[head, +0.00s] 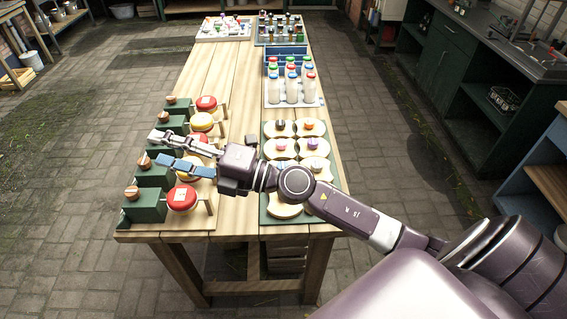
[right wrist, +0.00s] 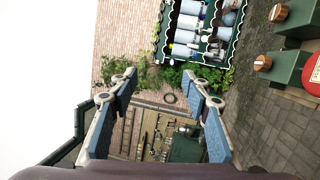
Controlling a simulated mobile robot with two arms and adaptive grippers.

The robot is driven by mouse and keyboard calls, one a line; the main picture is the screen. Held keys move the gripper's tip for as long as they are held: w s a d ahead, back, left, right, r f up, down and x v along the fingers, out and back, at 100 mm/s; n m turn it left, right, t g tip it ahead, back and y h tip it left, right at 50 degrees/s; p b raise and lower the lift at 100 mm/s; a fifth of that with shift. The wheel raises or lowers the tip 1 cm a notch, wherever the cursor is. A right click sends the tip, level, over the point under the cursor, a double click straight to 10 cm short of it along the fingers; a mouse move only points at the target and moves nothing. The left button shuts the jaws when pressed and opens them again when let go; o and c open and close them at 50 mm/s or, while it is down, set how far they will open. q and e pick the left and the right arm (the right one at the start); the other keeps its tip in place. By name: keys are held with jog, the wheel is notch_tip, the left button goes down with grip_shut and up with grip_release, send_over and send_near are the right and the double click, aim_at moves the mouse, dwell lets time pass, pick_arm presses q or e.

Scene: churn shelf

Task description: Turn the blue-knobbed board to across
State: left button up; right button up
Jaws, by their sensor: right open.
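Round cream boards with coloured knobs stand in rows on a green tray (head: 265,213) at the right front of the table. Visible knobs include an orange one (head: 308,126), a pink one (head: 281,145) and a purple one (head: 312,143). My right gripper (head: 157,147) is open and empty, to the left of these boards, over the green blocks and red and yellow discs. It also shows open in the right wrist view (right wrist: 160,88). My left gripper is not in view.
Green blocks with copper knobs (head: 145,205) and a red disc (head: 182,198) stand at the table's left front. Capped white bottles (head: 291,90) stand behind the boards in a tray.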

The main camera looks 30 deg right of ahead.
jog(key=w+d+f+n+g+h, duration=0.1)
jog(key=d+f+n+g+h, duration=0.25)
jog(key=f, duration=0.35)
jog(key=d+f+n+g+h, duration=0.3)
jog(key=d+f+n+g, duration=0.1)
jog(key=f, duration=0.4)
jog(key=d+f+m+g+h, duration=0.25)
jog(key=d+h, duration=0.65)
jog(key=d, duration=1.4)
jog(key=shift+n+y, duration=0.35)
jog(key=shift+n, duration=0.15)
jog(key=x, duration=0.2)
jog(key=p+x, duration=0.1)
jog(key=x, duration=0.1)
jog(key=p+x, duration=0.1)
jog(key=x, duration=0.1)
jog(key=shift+w+a+f, duration=0.25)
jog(key=shift+w, duration=0.1)
jog(key=shift+w+f, duration=0.25)
jog(key=shift+f, duration=0.4)
jog(key=shift+c, duration=0.7)
jog(key=c, duration=1)
